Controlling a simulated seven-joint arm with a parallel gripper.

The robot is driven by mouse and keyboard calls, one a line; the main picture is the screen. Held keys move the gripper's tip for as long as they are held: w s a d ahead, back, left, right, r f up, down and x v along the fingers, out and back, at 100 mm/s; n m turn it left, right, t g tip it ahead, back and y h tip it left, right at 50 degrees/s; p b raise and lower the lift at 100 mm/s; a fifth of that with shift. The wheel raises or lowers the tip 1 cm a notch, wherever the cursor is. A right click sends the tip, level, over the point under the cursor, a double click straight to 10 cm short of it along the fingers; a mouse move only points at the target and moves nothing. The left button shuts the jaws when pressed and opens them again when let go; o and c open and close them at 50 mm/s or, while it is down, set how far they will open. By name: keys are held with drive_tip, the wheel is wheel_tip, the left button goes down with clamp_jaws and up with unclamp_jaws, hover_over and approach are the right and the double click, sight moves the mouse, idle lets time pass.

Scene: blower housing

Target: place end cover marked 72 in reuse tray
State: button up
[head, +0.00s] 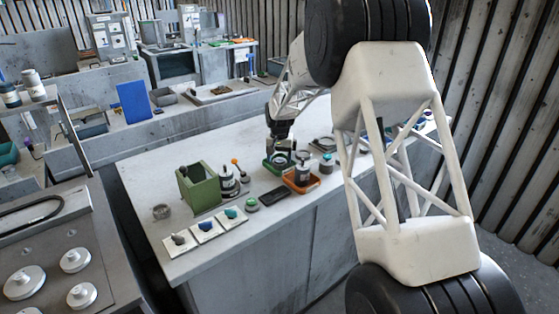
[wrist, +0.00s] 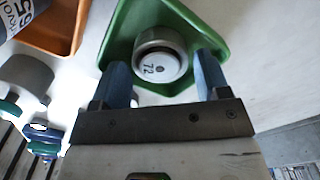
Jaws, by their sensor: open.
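The end cover marked 72 (wrist: 160,62) is a round grey metal piece with a white face, lying face-up inside the green tray (wrist: 122,38) in the wrist view. My gripper (wrist: 163,70) is open, with one blue finger on each side of the cover. I cannot tell whether the fingers touch it. In the head view the green tray (head: 270,170) stands on the long grey bench, with my gripper (head: 281,148) right above it. No tray label is readable.
An orange tray (head: 312,184) stands close beside the green tray, with a labelled cylinder in it. The front bench edge is mostly clear.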

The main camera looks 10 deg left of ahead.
wheel_tip(320, 180, up, 11)
idle(0.5)
idle(0.7)
drive_tip(key=s+d+r+t, duration=0.1)
drive_tip(key=s+d+r, duration=0.8)
drive_tip(key=s, duration=0.4)
drive_tip(key=s+d+r, duration=0.6)
drive_tip(key=s+d, duration=0.5)
drive_tip(key=s, duration=0.2)
drive_tip(key=s+d+f, duration=0.1)
drive_tip(key=s+d, duration=0.2)
drive_tip(key=s, duration=0.8)
drive_tip(key=s+d+f+t, duration=0.1)
drive_tip(key=s+d, duration=0.3)
drive_tip(key=s, duration=0.7)
drive_tip(key=s+d+f, duration=0.3)
drive_tip(key=s, duration=0.8)
drive_tip(key=shift+s+d+t, duration=0.2)
drive_tip(key=shift+d+t, duration=0.05)
drive_tip(key=shift+t, duration=0.05)
